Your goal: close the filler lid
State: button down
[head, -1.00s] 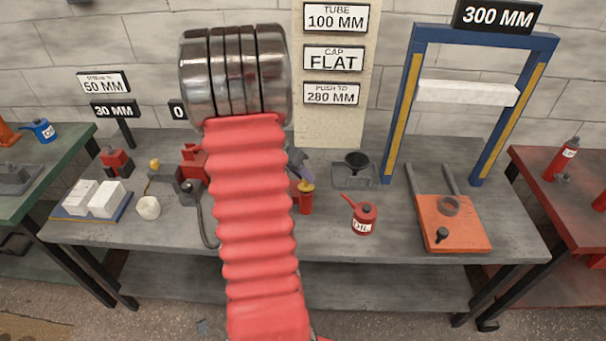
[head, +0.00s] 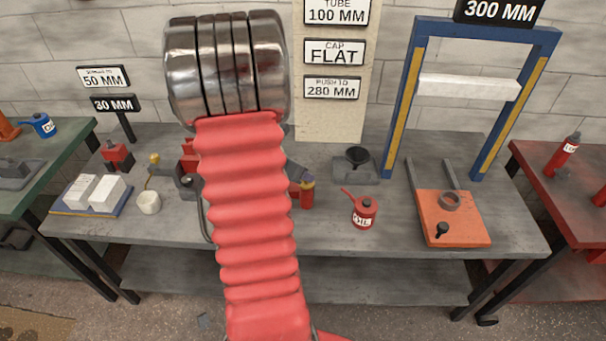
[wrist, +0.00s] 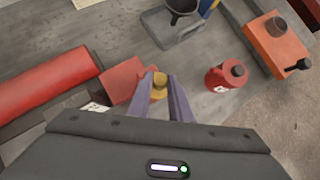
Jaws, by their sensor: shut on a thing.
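In the wrist view, my gripper (wrist: 161,80) has its two grey-purple fingers shut on a yellow-brown cap (wrist: 158,87). Beside the cap, to the left, is a flat red part (wrist: 124,80); I cannot tell whether it is joined to the cap. In the head view, a small red upright body (head: 307,198) with a yellowish top stands on the bench, and my fingers reach it from behind my arm. Which part is the filler lid, and how far open it is, I cannot tell. My arm hides much of this spot.
A red oil can (head: 363,212) stands right of the held part. Behind is a grey tray with a black funnel (head: 357,157). Further right are an orange plate (head: 455,225) and the blue press frame (head: 400,110). A white cup (head: 149,203) stands at left. Bench front is clear.

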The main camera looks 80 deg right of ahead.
jog(key=shift+s+a+f+h, duration=0.2)
jog(key=shift+a+f+h, duration=0.1)
jog(key=shift+a+h, duration=0.15)
dwell(0.4)
jog(key=c, duration=1.6)
grip_release()
jog(key=shift+d, duration=0.1)
jog(key=shift+w, duration=0.1)
jog(key=shift+r, duration=0.15)
jog(key=v, duration=1.3)
jog(key=shift+a, duration=0.35)
jog(key=shift+m, duration=0.3)
